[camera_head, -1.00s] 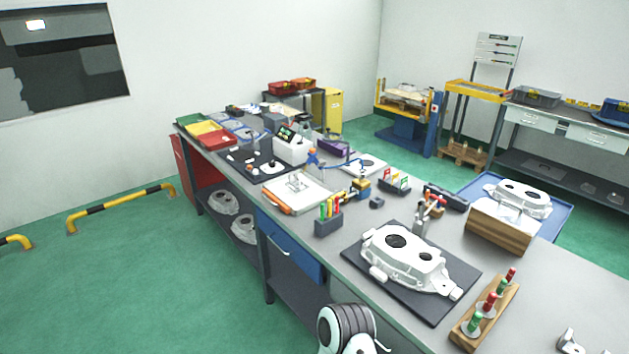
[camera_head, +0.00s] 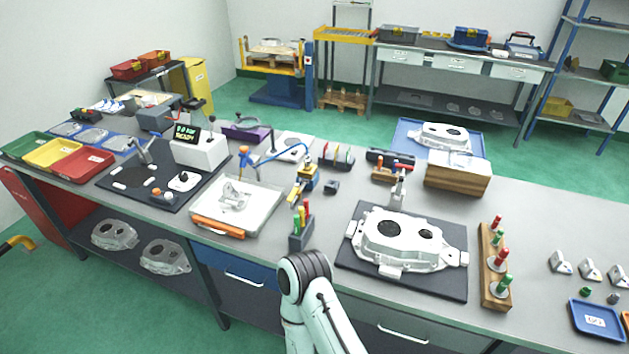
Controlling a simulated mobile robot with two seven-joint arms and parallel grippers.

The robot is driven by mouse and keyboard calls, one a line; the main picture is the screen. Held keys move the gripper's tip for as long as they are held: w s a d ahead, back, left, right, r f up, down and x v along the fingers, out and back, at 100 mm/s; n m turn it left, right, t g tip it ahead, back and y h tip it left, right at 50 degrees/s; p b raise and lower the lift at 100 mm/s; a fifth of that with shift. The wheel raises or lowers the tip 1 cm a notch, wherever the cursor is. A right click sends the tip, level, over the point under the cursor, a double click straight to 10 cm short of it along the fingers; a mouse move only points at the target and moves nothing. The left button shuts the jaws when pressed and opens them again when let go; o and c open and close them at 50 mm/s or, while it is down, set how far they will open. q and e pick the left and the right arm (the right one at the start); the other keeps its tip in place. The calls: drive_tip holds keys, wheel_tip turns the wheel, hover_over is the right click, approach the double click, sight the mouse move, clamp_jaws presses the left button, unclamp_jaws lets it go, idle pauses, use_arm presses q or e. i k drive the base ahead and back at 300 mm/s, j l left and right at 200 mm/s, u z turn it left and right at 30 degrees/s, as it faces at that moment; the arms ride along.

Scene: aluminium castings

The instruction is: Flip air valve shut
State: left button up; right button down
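I cannot tell for certain which part is the air valve. A blue-and-orange fitting (camera_head: 244,158) stands at mid-table, with a thin blue hose (camera_head: 285,153) curving right from it. A small yellow-and-dark device (camera_head: 307,178) stands near the hose's right end, with a yellow part (camera_head: 293,197) at its front left. These are too small to show a lever's position. One of my arm's links, pale with a black joint, rises at the bottom centre, in front of the bench. Neither gripper is in view.
A white casting (camera_head: 385,240) lies on a dark mat, right of centre. A white tray (camera_head: 262,212) and a holder with coloured-handled tools (camera_head: 300,238) stand left of it. A wooden rack (camera_head: 488,270) holds red and green plugs. Bare grey bench shows at the right.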

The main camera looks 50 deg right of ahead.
sight(296, 187)
drive_tip(key=i+l+z, duration=0.15)
drive_tip(key=z, duration=0.3)
drive_tip(key=i+z, duration=0.55)
drive_tip(key=z, duration=0.3)
drive_tip(key=i+u, duration=0.1)
drive_tip(key=u, duration=11.35)
